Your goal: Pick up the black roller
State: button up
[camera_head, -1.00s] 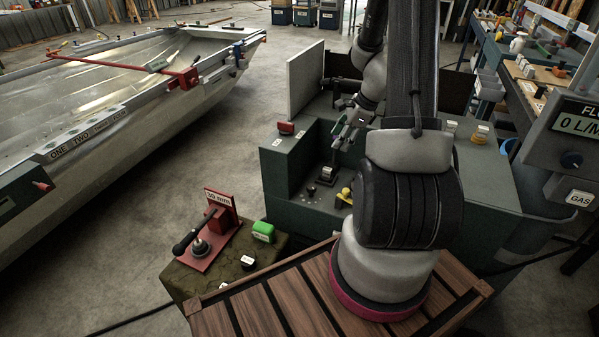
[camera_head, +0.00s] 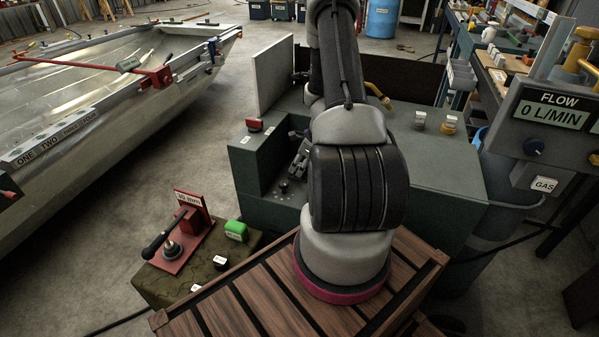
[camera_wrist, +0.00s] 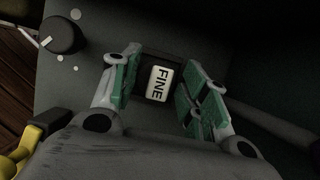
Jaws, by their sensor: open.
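My gripper (camera_head: 299,160) is over the low ledge of the dark green machine (camera_head: 400,170) in the head view. In the wrist view my gripper (camera_wrist: 163,82) is open, with green-padded fingers on either side of a dark object (camera_wrist: 147,64) bearing a white label, "FINE" (camera_wrist: 158,84). This appears to be the black roller, but its shape is mostly lost in shadow. I see a gap on each side and cannot tell its depth between the fingers. My arm and gripper hide that spot in the head view.
A black dial (camera_wrist: 62,33) is left of the gripper, with a yellow object (camera_wrist: 35,145) below it.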

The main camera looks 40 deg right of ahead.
grip_shut()
dwell(0.4)
